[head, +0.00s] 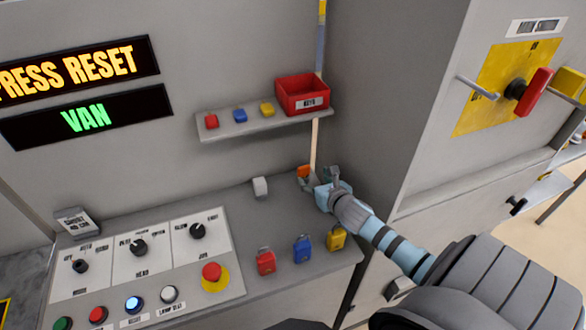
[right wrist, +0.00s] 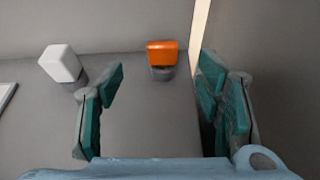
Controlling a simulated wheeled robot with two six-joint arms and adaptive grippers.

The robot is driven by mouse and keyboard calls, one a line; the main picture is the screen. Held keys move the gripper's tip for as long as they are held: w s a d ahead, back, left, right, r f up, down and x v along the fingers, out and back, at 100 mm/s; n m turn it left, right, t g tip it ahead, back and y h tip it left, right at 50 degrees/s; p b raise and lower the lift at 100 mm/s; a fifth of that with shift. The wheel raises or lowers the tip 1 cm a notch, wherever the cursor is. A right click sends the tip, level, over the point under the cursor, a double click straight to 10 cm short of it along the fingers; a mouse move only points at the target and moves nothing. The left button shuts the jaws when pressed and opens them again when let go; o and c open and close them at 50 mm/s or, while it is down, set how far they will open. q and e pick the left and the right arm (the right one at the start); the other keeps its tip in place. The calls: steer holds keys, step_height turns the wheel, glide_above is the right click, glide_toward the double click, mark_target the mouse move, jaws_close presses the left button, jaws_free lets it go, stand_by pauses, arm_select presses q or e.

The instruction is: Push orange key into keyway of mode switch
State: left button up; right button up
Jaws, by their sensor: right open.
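The orange key (head: 302,171) stands on the console near its back right corner, partly hidden by my right gripper in the head view. In the right wrist view the orange key (right wrist: 162,52) sits upright on a short grey round base (right wrist: 162,73). My right gripper (head: 319,181) is open and empty. Its teal fingers (right wrist: 160,100) are spread left and right, with the key ahead between their lines and apart from them. A black rotary switch (head: 81,266) is at the console panel's left; its small label looks like MODE, and no keyway can be made out. My left gripper is not in view.
A white block (head: 260,187) stands left of the key. Red, blue and yellow padlocks (head: 303,249) line the console's front right. A shelf (head: 220,132) with a red bin (head: 302,97) is above. A grey cabinet wall (head: 375,110) closes off the right side.

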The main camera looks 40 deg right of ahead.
mark_target(304, 167)
steer(key=x, duration=0.7)
steer(key=shift+w+d+r, duration=0.1)
steer(key=shift+w+d, duration=0.1)
steer(key=shift+w, duration=0.15)
steer(key=shift+s, duration=0.1)
steer(key=c, duration=1.1)
